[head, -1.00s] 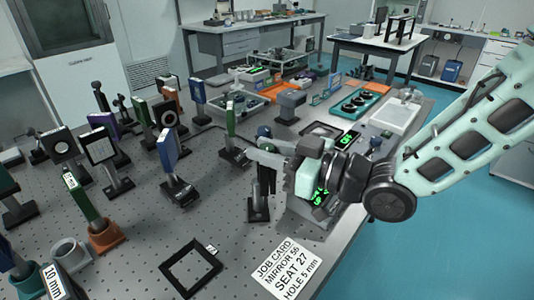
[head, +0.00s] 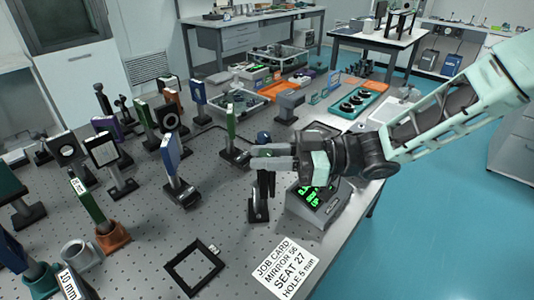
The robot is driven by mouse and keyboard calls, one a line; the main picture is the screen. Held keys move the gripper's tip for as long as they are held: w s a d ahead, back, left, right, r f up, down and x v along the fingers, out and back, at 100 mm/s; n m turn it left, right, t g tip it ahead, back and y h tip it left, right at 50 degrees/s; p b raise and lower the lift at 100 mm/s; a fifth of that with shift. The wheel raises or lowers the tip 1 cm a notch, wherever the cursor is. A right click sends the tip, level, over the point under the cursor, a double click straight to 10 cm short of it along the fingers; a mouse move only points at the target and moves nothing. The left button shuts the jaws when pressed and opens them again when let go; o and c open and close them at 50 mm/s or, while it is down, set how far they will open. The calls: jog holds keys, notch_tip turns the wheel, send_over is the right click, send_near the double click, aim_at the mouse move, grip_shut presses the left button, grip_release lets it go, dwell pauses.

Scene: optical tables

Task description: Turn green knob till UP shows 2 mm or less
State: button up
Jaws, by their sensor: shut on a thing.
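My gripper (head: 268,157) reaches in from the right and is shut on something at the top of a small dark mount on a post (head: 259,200). The fingers and wrist hide what is between them, and the green knob itself does not show; its place there is my reading. A blue round knob (head: 263,137) shows just behind the fingers. The readout box (head: 318,212) with glowing green digits stands right of the post, below my wrist. The wrist covers part of its display, and the UP value is too small to read.
A job card (head: 286,268) and a black square frame (head: 193,266) lie at the front of the table. Several upright optics, such as a blue plate (head: 171,155) and a green plate (head: 231,121), stand to the left. The table's right edge is near the readout box.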

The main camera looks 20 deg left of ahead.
jog(key=shift+r, duration=0.1)
jog(key=o, duration=0.9)
jog(key=shift+o, duration=0.2)
jog(key=b+v, duration=0.2)
jog(key=v, duration=1.5)
jog(key=shift+d, duration=0.15)
